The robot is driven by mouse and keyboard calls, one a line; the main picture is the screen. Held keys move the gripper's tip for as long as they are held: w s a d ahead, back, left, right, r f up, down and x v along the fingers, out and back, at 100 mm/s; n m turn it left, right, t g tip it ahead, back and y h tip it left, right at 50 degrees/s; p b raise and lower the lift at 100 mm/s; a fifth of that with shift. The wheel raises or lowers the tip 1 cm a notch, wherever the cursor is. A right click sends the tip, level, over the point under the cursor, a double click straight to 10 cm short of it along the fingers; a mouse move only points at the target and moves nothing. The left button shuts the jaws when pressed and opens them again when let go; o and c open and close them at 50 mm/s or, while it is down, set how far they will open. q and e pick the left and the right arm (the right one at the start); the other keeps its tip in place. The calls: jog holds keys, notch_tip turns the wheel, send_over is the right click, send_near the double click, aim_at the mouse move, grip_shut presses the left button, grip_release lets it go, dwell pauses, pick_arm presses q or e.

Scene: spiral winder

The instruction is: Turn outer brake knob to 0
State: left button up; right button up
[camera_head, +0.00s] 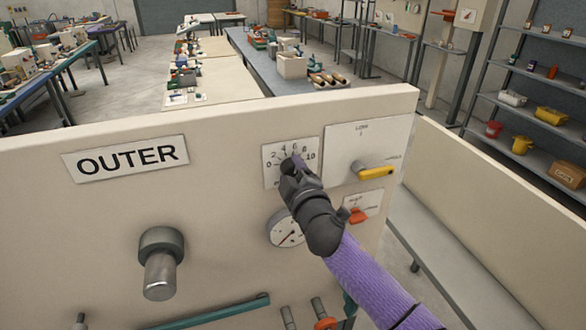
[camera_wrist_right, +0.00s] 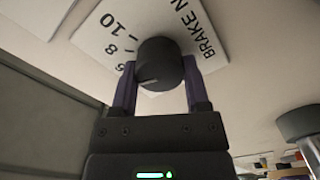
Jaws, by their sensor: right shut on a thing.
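The outer brake knob (camera_wrist_right: 160,63) is a dark round knob on a white dial plate (camera_wrist_right: 95,35). In the right wrist view the plate shows 6, 8, 10 and part of the word BRAKE. In the head view the plate (camera_head: 270,153) reads 0 to 10, and my gripper hides the knob. My right gripper (camera_head: 292,165) is at the dial, its two purple fingers on either side of the knob and shut on it. The OUTER label (camera_head: 132,158) is on the panel to the left. My left gripper is not in view.
A yellow lever (camera_head: 376,172) is just right of the dial. A round gauge (camera_head: 284,232) and an orange knob (camera_head: 357,215) sit below it, close to my right arm. A thick grey spindle (camera_head: 160,268) sticks out at lower left. The panel between is bare.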

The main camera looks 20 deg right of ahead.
jog(key=n+p, duration=0.1)
jog(key=n, duration=0.3)
jog(key=shift+n, duration=0.3)
jog(key=n+p, duration=0.1)
jog(key=n, duration=0.3)
jog(key=shift+f+n, duration=0.1)
jog(key=shift+n, duration=0.2)
jog(key=n+p, duration=0.1)
jog(key=n, duration=0.3)
jog(key=shift+f+n, duration=0.1)
jog(key=shift+n, duration=0.2)
jog(key=shift+f+n+p, duration=0.1)
jog(key=shift+n+p, duration=0.35)
jog(key=shift+n, duration=1.65)
jog(key=o, duration=1.3)
